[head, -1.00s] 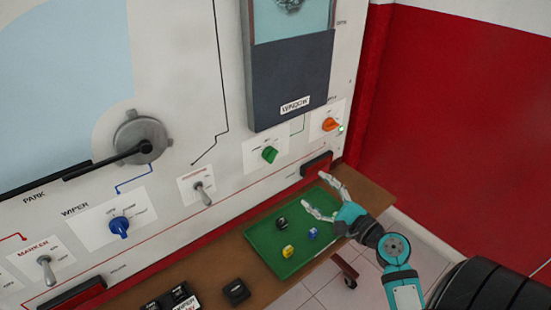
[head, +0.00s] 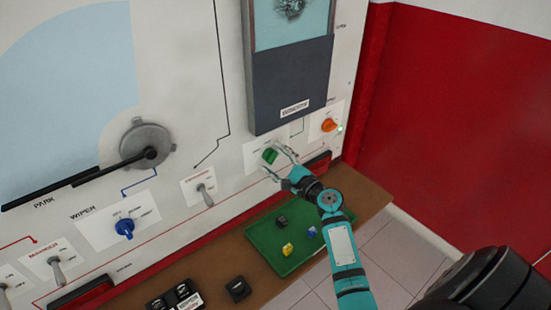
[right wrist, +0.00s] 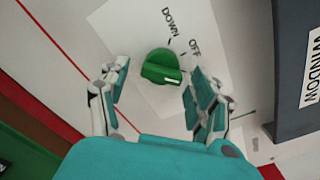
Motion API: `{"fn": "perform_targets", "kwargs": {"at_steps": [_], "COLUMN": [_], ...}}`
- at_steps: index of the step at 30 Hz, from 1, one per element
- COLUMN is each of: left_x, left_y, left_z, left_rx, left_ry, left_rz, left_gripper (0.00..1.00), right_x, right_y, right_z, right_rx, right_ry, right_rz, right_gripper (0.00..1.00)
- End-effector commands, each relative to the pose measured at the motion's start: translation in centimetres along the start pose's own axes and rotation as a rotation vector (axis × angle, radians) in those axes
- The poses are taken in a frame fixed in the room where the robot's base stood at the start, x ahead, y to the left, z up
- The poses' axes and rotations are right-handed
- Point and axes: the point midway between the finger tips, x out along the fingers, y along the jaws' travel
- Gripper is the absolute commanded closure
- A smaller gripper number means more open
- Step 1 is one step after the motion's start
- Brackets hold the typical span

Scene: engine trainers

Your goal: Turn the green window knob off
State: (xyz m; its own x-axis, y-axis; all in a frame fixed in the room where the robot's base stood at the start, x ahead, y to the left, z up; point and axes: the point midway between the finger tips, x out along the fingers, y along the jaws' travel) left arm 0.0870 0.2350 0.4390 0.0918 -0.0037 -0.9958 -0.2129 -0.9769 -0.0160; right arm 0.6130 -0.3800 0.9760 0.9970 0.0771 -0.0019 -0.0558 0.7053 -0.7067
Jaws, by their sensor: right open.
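The green window knob (head: 270,156) sits on a white label plate (head: 252,160) on the panel, below the dark window unit. In the right wrist view the knob (right wrist: 161,68) shows its white pointer line toward the right, a little below the OFF mark. The words DOWN and OFF are printed above it. My right gripper (head: 279,163) is open at the knob. In the right wrist view its fingers (right wrist: 157,90) stand on either side of the knob, apart from it, with nothing held. My left gripper is not in view.
An orange knob (head: 329,125) with a lit green lamp is to the right. A toggle switch (head: 205,194) and a blue wiper knob (head: 124,228) are to the left. A green tray (head: 265,243) with small cubes lies on the brown ledge (head: 220,268) below.

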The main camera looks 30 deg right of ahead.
Motion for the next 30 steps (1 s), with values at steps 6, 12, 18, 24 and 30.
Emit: {"fn": "perform_targets", "kwargs": {"at_steps": [6, 12, 18, 24, 30], "left_x": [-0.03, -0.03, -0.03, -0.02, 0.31], "left_y": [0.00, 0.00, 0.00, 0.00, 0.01], "left_z": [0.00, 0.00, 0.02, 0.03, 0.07], "left_rx": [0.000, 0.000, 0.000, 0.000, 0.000], "left_ry": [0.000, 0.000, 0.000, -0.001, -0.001], "left_rz": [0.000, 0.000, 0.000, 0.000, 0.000], "left_gripper": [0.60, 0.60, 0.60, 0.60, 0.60], "right_x": [0.41, 0.37, 0.36, 0.35, 0.34], "right_y": [-0.02, -0.01, 0.00, 0.01, 0.06], "right_z": [0.01, 0.01, 0.01, 0.01, -0.06], "right_rx": [-0.001, 0.000, 0.000, -0.001, -0.027], "right_ry": [0.000, 0.000, 0.000, 0.000, -0.001], "right_rz": [0.000, 0.000, 0.000, 0.000, 0.000], "right_gripper": [0.36, 0.46, 0.72, 0.92, 0.92]}}
